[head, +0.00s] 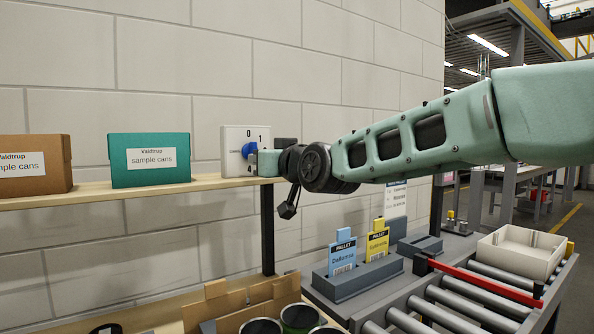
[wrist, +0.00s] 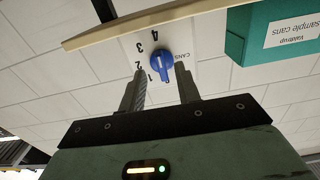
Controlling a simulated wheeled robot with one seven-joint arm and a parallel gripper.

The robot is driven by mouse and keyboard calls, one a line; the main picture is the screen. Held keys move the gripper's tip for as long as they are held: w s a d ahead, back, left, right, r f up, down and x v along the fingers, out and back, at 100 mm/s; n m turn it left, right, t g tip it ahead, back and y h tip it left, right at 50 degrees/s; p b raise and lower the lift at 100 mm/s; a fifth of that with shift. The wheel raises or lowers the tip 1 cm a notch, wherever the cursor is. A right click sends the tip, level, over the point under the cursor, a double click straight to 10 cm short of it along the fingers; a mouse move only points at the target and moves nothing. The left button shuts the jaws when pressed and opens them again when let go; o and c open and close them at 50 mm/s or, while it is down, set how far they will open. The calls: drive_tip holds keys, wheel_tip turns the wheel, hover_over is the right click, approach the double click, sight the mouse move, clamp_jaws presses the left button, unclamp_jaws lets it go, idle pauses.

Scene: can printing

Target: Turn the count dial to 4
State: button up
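The count dial is a blue knob (wrist: 158,67) on a white plate (wrist: 205,72), upside down in the wrist view. The numbers 1, 2, 3 and 4 show around it. The knob's ridge runs roughly up and down there; I cannot tell exactly which number it points at. In the head view the plate (head: 233,138) stands at the shelf's right end, and the knob (head: 249,149) is partly hidden by my gripper (head: 257,161). In the wrist view my gripper's fingers are apart, one on each side of the knob, with a gap visible on both sides.
A teal sample-can box (head: 150,172) and a brown box (head: 30,180) stand left on the wooden shelf (head: 90,196). Below right are pallet cards in a grey holder (head: 362,282), a roller conveyor (head: 450,312) and a cream tray (head: 520,258). A block wall is behind.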

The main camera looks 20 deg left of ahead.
drive_tip(key=b+v, duration=0.2)
drive_tip(key=v, duration=1.1)
drive_tip(key=shift+s+d+b, duration=0.25)
drive_tip(key=shift+b, duration=0.15)
